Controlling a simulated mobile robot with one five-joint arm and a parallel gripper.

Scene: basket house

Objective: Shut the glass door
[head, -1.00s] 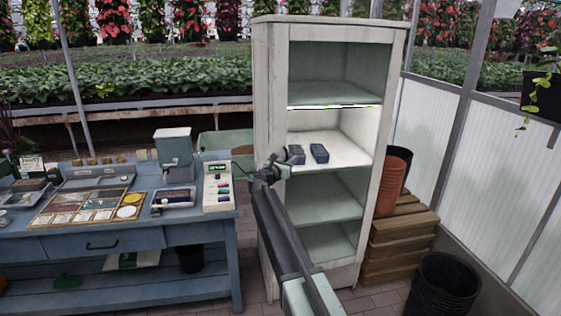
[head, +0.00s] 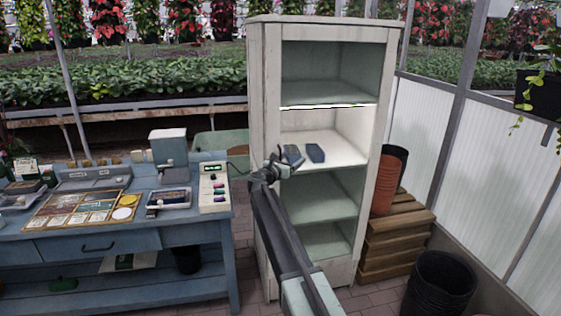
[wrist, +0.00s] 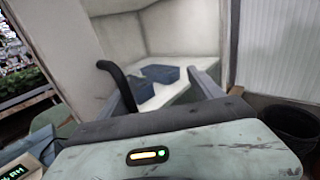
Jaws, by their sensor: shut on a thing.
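The tall whitish cabinet (head: 263,95) stands upright in front of me with its shelves in view. I cannot make out the glass door's pane or how far it stands from the frame. A dark curved handle (wrist: 117,80) shows beside the left finger in the wrist view. My gripper (head: 271,172) is at the cabinet's left front edge, about middle shelf height, shut on this handle. The exact contact is hard to see. In the wrist view my gripper's fingers (wrist: 160,82) reach toward the lit shelf.
Two dark blue boxes (head: 315,153) lie on the lit shelf close by my gripper. A blue workbench (head: 130,240) stands on the left. Wooden crates (head: 397,237), brown pots (head: 388,182) and a black bucket (head: 440,285) stand on the right, before a translucent wall.

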